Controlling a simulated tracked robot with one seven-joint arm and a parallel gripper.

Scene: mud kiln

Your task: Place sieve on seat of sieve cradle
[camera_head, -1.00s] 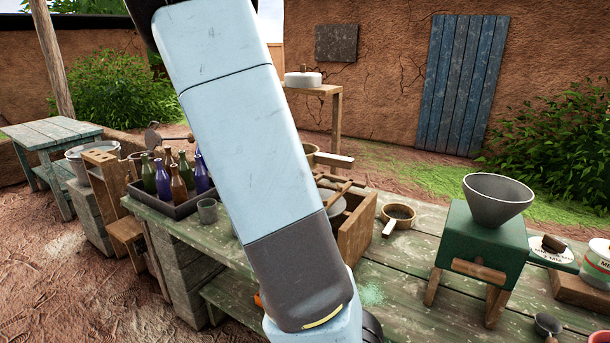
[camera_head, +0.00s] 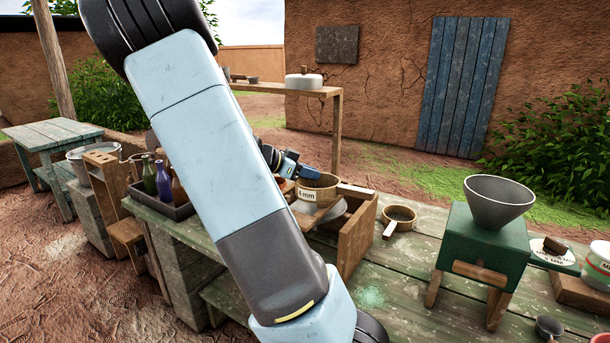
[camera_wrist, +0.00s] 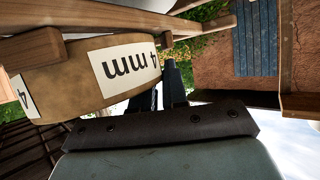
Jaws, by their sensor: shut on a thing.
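The sieve (camera_head: 318,190) is a round tan-brown ring with a white "4 mm" label. My gripper (camera_head: 288,166) reaches it from the upper left in the head view and is shut on it. In the wrist view, the sieve (camera_wrist: 85,78) fills the upper left, its label upside down, beside the dark gripper fingers (camera_wrist: 172,88). The sieve is above or at a wooden frame (camera_head: 357,232) on the bench, which looks like the cradle. My arm hides the frame's left part. I cannot tell whether the sieve touches the seat. Wooden bars (camera_wrist: 145,20) cross close to the sieve in the wrist view.
A small brown pan with a pale handle (camera_head: 399,216) lies right of the frame. A green grinder with a grey funnel (camera_head: 485,235) stands farther right. Bottles in a dark tray (camera_head: 168,207) stand left, partly hidden by my arm.

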